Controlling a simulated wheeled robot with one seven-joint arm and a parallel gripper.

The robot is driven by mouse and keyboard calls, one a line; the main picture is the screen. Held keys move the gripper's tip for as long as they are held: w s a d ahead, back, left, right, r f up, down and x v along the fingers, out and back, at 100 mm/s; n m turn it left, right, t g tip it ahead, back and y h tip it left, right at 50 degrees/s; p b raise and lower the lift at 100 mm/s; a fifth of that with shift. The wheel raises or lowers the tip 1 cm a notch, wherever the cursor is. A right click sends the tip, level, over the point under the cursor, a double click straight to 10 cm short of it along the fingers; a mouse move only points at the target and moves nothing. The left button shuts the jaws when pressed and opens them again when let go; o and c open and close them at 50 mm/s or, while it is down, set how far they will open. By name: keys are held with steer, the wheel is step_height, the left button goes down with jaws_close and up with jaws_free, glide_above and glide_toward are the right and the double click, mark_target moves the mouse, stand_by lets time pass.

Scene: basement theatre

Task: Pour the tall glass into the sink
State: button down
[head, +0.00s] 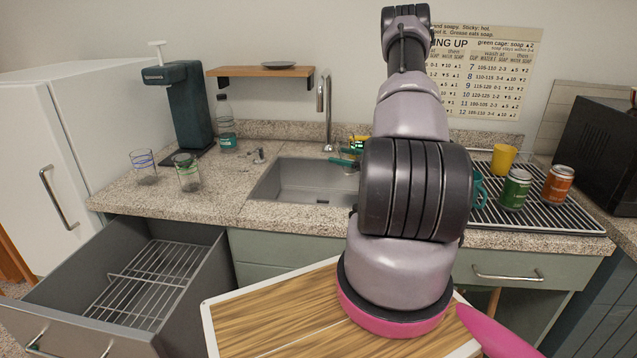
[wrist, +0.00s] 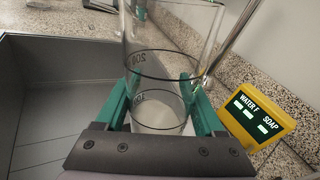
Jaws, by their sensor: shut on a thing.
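My gripper (wrist: 160,88) is shut on a tall clear glass (wrist: 170,45) with dark ring lines and small numbers, one green finger on each side. A pale patch shows low in the glass; I cannot tell whether it is liquid. I cannot clearly tell the glass's tilt. The grey sink (head: 295,181) is empty where visible; its basin also shows at the left of the wrist view (wrist: 60,105). In the head view, my green fingers (head: 346,157) show at the sink's right part, and my arm hides most of the gripper and the glass.
The faucet (head: 325,110) stands behind the sink. A yellow display (wrist: 257,115) reads WATER and SOAP. Two glasses (head: 144,167) (head: 188,172) and a bottle (head: 226,128) stand left. A rack (head: 555,216) holds two cans and a yellow cup. A drawer (head: 150,285) is open below.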

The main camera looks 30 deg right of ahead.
steer(key=shift+a+f+n+g+h, duration=0.1)
steer(key=shift+f+n+g+h, duration=0.15)
steer(key=shift+f+n+h, duration=0.85)
steer(key=shift+f+n+g+h, duration=0.35)
steer(key=shift+f+n, duration=0.15)
steer(key=shift+n, duration=1.2)
steer(key=shift+a+f+n+g+h, duration=0.1)
steer(key=shift+f+n+g+h, duration=0.1)
steer(key=shift+f+n+h, duration=0.9)
steer(key=shift+a+r+n, duration=0.25)
steer(key=shift+r+n, duration=0.2)
steer(key=shift+r, duration=0.05)
steer(key=shift+a+r+n, duration=0.25)
steer(key=shift+r+n, duration=0.2)
steer(key=shift+a+r+n+h, duration=0.2)
steer(key=shift+r+n+h, duration=0.55)
steer(key=shift+r+n, duration=0.1)
